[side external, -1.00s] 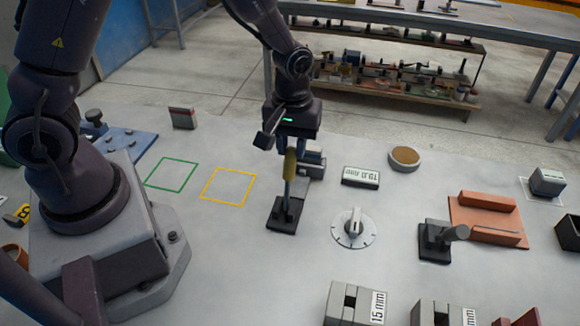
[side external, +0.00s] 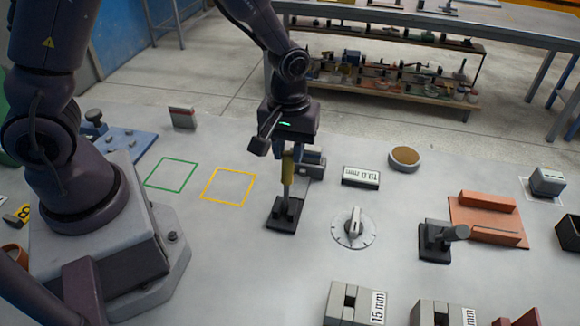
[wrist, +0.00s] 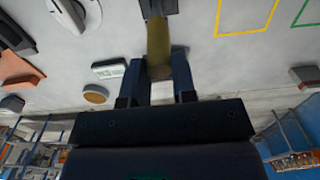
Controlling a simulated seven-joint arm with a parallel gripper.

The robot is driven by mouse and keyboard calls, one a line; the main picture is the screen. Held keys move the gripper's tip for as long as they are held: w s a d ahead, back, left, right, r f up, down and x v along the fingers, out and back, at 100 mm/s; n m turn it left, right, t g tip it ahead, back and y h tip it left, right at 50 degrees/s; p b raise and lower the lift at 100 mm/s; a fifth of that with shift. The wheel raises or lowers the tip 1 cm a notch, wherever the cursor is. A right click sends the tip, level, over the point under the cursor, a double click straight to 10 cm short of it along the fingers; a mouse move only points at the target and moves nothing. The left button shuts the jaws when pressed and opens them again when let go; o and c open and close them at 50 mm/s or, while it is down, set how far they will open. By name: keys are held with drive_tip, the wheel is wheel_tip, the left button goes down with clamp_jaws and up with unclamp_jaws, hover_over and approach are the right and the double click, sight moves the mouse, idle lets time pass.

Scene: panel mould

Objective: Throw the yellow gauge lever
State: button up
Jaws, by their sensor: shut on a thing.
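The yellow gauge lever (side external: 288,175) stands on a dark base (side external: 284,214) on the grey table, in the middle of the side view. It has a yellow grip on a grey rod and stands close to upright. My gripper (side external: 287,155) is above the base, shut on the upper part of the yellow grip. In the wrist view the yellow lever (wrist: 158,45) lies between the two fingers (wrist: 159,85), with its dark base at the top edge. The fingers hide part of the grip.
A grey block (side external: 312,163) stands just behind the lever. A white dial (side external: 354,228) and a display reading about 19.0 mm (side external: 361,177) are to the right. Yellow (side external: 228,186) and green (side external: 171,174) outlined squares on the left are empty.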

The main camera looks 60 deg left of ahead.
drive_tip(key=shift+s+d+r, duration=0.1)
drive_tip(key=shift+s+d, duration=0.15)
drive_tip(key=shift+s, duration=0.05)
drive_tip(key=shift+s+d, duration=0.1)
drive_tip(key=shift+s+d+r, duration=0.1)
drive_tip(key=shift+s+d, duration=0.45)
idle(0.4)
drive_tip(key=shift+s+d, duration=0.5)
drive_tip(key=shift+s+d, duration=0.55)
idle(0.4)
